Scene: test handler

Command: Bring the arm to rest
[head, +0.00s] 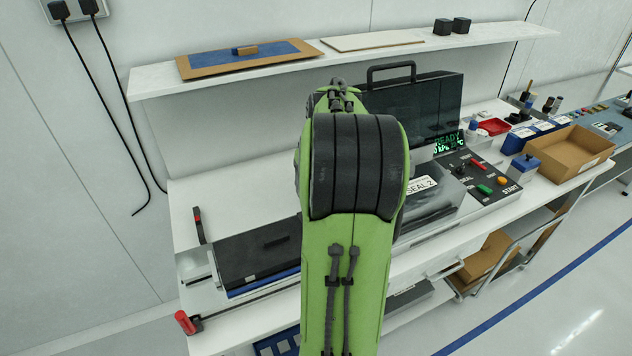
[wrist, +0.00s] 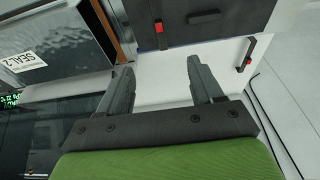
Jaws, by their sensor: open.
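My green arm rises through the middle of the head view and hides part of the bench behind it. My gripper is hidden in that view. In the wrist view my gripper (wrist: 162,88) is open, its two dark fingers apart with nothing between them. White bench surface shows beyond the fingertips. The sealing machine labelled SEAL 2 (head: 432,205) stands just right of my arm in the head view. It also shows at the left of the wrist view (wrist: 55,40).
A shelf (head: 155,80) with panels runs above. The control panel (head: 485,185) and a cardboard box (head: 563,152) are on the right. Floor is open at the lower right.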

